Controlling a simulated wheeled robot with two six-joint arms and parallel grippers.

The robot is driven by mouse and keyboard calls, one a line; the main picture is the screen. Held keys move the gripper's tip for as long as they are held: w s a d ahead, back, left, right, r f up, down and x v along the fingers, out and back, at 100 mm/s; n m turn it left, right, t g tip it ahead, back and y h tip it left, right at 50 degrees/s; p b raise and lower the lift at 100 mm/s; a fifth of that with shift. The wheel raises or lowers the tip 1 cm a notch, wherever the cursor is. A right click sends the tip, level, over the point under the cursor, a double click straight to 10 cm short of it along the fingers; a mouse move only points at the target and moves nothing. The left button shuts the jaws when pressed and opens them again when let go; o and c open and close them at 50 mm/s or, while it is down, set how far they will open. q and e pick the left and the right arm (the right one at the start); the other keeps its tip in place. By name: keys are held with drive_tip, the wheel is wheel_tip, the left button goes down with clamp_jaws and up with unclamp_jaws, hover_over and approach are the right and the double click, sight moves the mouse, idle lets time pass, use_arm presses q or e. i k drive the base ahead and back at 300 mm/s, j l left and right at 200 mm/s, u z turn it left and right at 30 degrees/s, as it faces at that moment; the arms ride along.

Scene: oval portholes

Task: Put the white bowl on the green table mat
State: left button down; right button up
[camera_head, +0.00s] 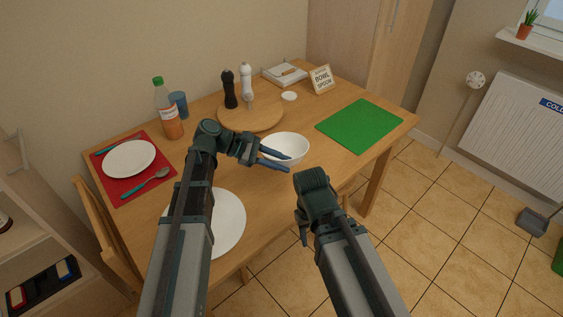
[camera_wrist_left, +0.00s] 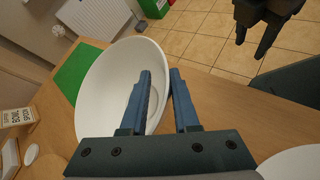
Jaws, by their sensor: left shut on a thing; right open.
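The white bowl (camera_head: 291,144) is near the middle of the table, to the left of the green table mat (camera_head: 359,126). My left gripper (camera_head: 275,160) is shut on the bowl's near rim, with one finger inside and one outside. In the left wrist view the bowl (camera_wrist_left: 100,85) looks tilted, and the gripper (camera_wrist_left: 160,85) straddles its wall. Whether the bowl touches the table I cannot tell. The green mat, also in the left wrist view (camera_wrist_left: 72,72), is bare. My right gripper (camera_head: 302,228) is low by the table's front edge, open and empty, partly hidden by its own arm.
A round wooden board (camera_head: 262,122) with two mills stands behind the bowl. A sign (camera_head: 321,79) and a white box (camera_head: 285,74) are at the back. A white plate (camera_head: 229,222) lies at the front, a red mat (camera_head: 125,185) with a plate and cutlery at left.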

sight(357, 126)
drive_tip(key=i+l, duration=0.15)
drive_tip(key=l, duration=0.25)
drive_tip(key=i+l+u, duration=0.1)
drive_tip(key=l, duration=0.3)
drive_tip(key=i+l+u, duration=0.1)
drive_tip(key=l, duration=0.3)
drive_tip(key=i+l, duration=0.25)
drive_tip(key=l, duration=0.2)
drive_tip(key=i+l+u, duration=0.1)
drive_tip(key=l, duration=0.3)
